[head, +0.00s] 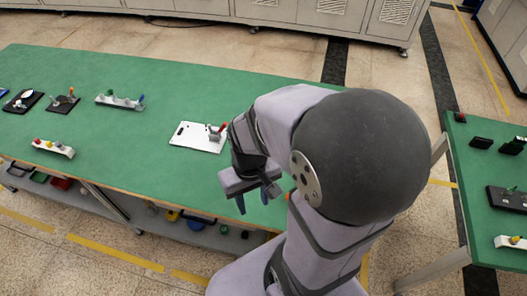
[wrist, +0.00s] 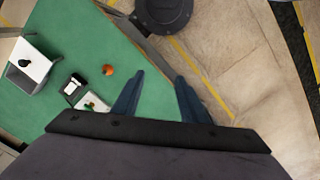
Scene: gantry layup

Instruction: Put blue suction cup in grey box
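My gripper (head: 252,200) hangs over the front edge of the green table in the head view. In the wrist view its two blue fingers (wrist: 158,92) stand apart with nothing between them. I cannot make out the blue suction cup for certain in either view. A grey box-like thing (wrist: 17,81) lies at the left of the wrist view, beside a white piece with a dark knob on it; I cannot tell whether it is the grey box. My arm hides part of the table in the head view.
An orange round thing (wrist: 108,70) and a small black-and-white block (wrist: 74,86) lie left of my fingers. A white plate with a toggle clamp (head: 197,137) and a white rack (head: 119,101) are on the green table (head: 140,75). A second green table (head: 470,235) is at right.

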